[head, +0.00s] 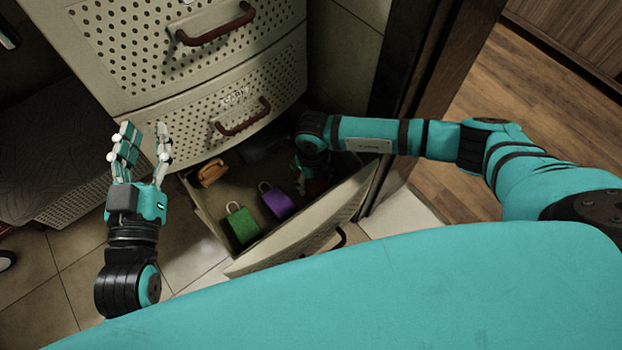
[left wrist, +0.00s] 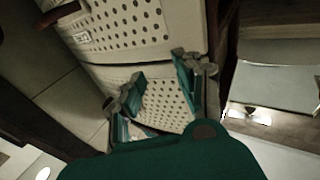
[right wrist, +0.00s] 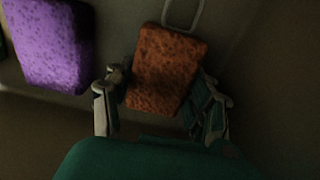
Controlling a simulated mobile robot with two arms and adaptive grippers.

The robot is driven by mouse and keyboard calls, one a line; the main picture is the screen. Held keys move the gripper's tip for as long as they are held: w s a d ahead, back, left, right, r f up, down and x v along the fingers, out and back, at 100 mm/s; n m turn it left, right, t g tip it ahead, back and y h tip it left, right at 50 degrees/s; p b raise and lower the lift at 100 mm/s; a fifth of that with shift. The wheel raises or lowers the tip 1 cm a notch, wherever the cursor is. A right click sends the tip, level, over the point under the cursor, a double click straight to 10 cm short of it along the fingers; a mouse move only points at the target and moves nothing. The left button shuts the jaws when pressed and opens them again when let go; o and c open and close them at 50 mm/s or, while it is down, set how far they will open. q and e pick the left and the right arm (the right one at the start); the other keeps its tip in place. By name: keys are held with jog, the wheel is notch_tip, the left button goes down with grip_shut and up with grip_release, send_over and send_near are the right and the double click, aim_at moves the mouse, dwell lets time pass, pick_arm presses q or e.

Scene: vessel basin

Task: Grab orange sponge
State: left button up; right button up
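A rust-orange sponge (right wrist: 166,70) with a wire loop at its top is in the right wrist view. My right gripper (right wrist: 160,105) is open, its fingers on either side of the lower part of this sponge. A gap shows at the left finger; contact at the right finger is unclear. In the head view my right gripper (head: 312,172) reaches into the open drawer (head: 355,187), and its fingers are dark and hard to see. A yellow-orange sponge (head: 212,172) lies at the drawer's far left. My left gripper (head: 144,142) is open and empty, left of the drawer.
A purple sponge (head: 278,201) and a green sponge (head: 241,222) lie in the drawer, left of my right gripper. Closed perforated drawers with a red-brown handle (head: 242,117) stand above. A dark wooden post (head: 425,85) is at the right.

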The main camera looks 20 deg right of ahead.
jog(key=shift+c, duration=1.4)
jog(key=shift+r, duration=0.1)
